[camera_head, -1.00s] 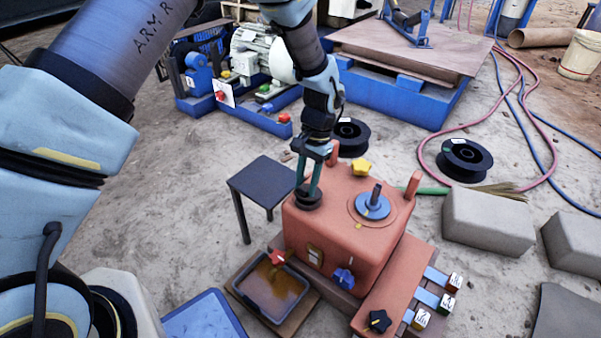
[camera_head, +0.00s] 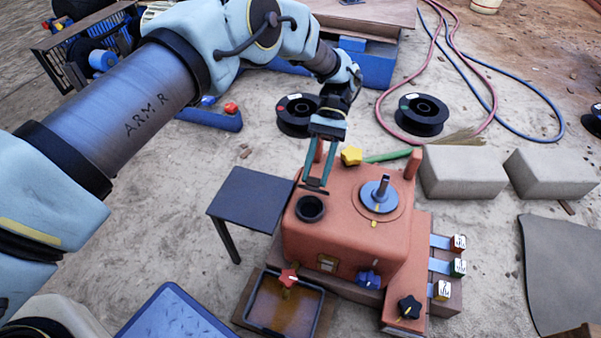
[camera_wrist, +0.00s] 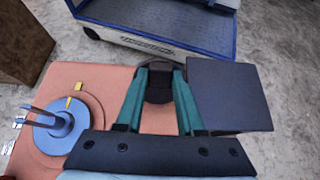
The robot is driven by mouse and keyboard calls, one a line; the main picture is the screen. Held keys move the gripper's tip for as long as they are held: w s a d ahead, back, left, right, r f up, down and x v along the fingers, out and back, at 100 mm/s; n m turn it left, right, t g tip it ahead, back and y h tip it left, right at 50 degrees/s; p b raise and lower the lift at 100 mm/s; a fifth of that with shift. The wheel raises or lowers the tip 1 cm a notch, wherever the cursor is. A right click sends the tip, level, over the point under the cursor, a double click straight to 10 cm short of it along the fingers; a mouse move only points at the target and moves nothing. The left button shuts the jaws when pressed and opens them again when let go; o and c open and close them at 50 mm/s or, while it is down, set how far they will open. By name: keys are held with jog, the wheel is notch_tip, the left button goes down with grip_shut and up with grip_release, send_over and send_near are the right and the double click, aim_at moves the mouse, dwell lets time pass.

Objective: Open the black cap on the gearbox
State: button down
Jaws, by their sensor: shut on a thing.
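The orange gearbox (camera_head: 335,245) stands at the middle of the head view. A black round neck (camera_head: 310,209) with a dark opening shows on its top, near the left corner. My gripper (camera_head: 314,187) is just behind and above this neck, fingers pointing down. It is shut on the black cap (camera_head: 313,189), a thin dark strip between the fingertips that looks tilted up off the neck. In the wrist view the cap (camera_wrist: 158,88) is a dark shape between the green fingers. Whether it still joins the neck at a hinge is hidden.
A yellow star knob (camera_head: 351,156) and a blue disc with a shaft (camera_head: 380,194) are on the gearbox top. A dark side table (camera_head: 251,197) stands left. An oil tray (camera_head: 262,305) with a red knob (camera_head: 288,277) lies in front.

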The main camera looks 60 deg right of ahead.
jog(key=shift+d+f+y+b, duration=0.15)
jog(key=shift+d+y+b, duration=0.05)
jog(key=shift+y+b, duration=0.1)
jog(key=c, duration=0.5)
grip_release()
notch_tip(320, 180, up, 10)
jog(key=shift+r+p, duration=0.1)
jog(key=shift+p, duration=1.15)
